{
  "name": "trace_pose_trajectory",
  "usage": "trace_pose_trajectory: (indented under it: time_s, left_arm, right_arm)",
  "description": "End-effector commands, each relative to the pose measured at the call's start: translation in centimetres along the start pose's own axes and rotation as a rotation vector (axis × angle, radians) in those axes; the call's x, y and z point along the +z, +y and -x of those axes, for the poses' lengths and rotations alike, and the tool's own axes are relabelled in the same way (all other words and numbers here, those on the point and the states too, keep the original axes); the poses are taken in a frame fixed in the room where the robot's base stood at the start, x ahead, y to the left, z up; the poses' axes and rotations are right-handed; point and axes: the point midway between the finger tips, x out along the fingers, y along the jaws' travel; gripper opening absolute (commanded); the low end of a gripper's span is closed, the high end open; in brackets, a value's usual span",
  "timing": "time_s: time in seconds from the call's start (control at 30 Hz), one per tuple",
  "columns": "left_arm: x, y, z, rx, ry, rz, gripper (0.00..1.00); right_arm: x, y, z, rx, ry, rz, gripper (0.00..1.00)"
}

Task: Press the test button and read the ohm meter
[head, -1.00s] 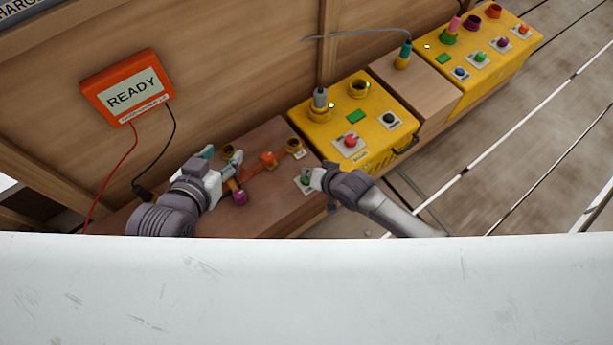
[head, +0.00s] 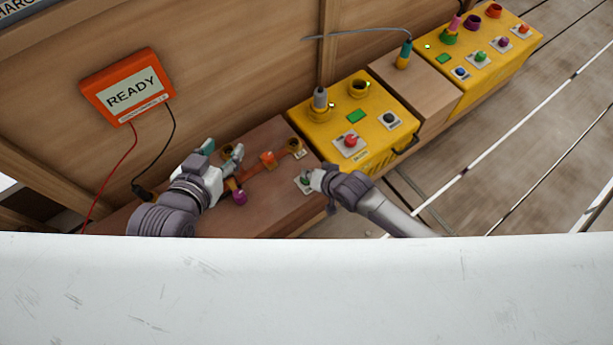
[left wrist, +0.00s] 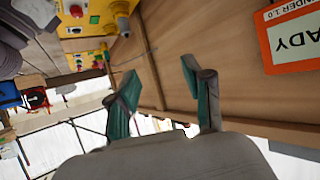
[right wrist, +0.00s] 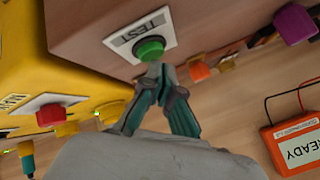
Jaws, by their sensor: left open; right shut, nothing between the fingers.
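The ohm meter (head: 128,88) is an orange box on the wooden wall; its pale screen reads READY. It also shows in the right wrist view (right wrist: 292,145). The green test button (right wrist: 149,48) sits on a white plate marked TEST (right wrist: 127,33) on the brown box; in the head view it is mostly hidden. My right gripper (right wrist: 158,72) is shut and empty, its fingertips at the button's edge; I cannot tell whether they press it. My left gripper (head: 226,162) is open and empty over the brown box, and its spread fingers show in the left wrist view (left wrist: 160,85).
The brown box (head: 270,205) carries an orange fitting (head: 268,159) and a purple knob (head: 239,197). A yellow box (head: 375,145) with a red button (head: 350,140) stands to its right, with another yellow box (head: 500,55) beyond. Red and black leads hang from the meter.

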Motion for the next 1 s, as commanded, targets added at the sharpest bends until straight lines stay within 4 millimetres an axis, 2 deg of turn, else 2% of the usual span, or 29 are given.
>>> trace_pose_trajectory:
  time_s: [1.0]
  left_arm:
    - [-1.0,0.1,-0.2,0.002,0.054,-0.001,0.51]
  right_arm:
    - [0.2,0.2,-0.3,0.000,0.000,-0.001,0.00]
